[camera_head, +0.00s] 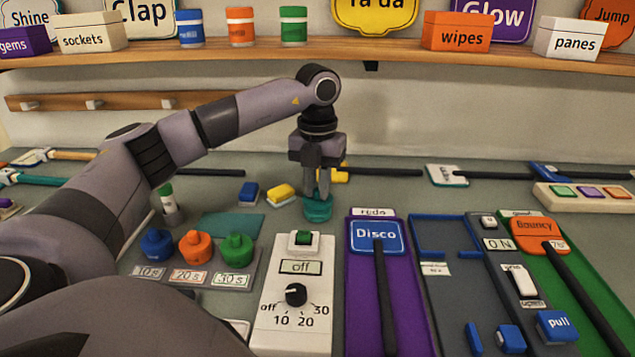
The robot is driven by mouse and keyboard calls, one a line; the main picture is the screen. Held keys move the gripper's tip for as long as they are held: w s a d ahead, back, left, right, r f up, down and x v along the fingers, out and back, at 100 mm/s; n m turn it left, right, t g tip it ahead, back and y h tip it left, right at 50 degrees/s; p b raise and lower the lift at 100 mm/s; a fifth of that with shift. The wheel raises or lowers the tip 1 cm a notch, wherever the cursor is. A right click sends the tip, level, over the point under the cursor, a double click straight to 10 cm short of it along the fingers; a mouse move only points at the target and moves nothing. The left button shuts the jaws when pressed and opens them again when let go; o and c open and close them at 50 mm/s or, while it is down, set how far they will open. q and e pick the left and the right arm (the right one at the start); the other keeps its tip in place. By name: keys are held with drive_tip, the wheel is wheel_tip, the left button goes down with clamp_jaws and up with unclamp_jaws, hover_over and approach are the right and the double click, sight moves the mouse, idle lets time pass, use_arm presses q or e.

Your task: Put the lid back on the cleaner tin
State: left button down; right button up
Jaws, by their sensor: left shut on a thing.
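My left gripper (318,188) reaches down from above near the middle of the bench, its fingers close together. It is shut on the top of a small round teal thing (318,209), which looks like the cleaner tin's lid or the tin with its lid. I cannot tell whether lid and tin are both there, or whether the teal thing touches the bench. The fingers hide part of its top. My right gripper is not in view.
A teal mat (232,226), a blue block (249,193) and a yellow block (281,194) lie left of the gripper. A dial box (296,295) and purple tray (363,300) stand in front. A loaded shelf (380,52) runs behind.

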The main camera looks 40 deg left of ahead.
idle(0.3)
use_arm(q)
drive_tip(key=c, duration=0.5)
unclamp_jaws()
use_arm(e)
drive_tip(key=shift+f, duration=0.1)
use_arm(q)
drive_tip(key=shift+r+p, duration=0.55)
drive_tip(key=shift+r, duration=0.05)
wheel_tip(320, 180, up, 2)
drive_tip(key=shift+r+p, duration=0.1)
drive_tip(key=shift+p, duration=0.9)
drive_tip(key=shift+r+p, duration=1.6)
drive_tip(key=shift+r, duration=0.25)
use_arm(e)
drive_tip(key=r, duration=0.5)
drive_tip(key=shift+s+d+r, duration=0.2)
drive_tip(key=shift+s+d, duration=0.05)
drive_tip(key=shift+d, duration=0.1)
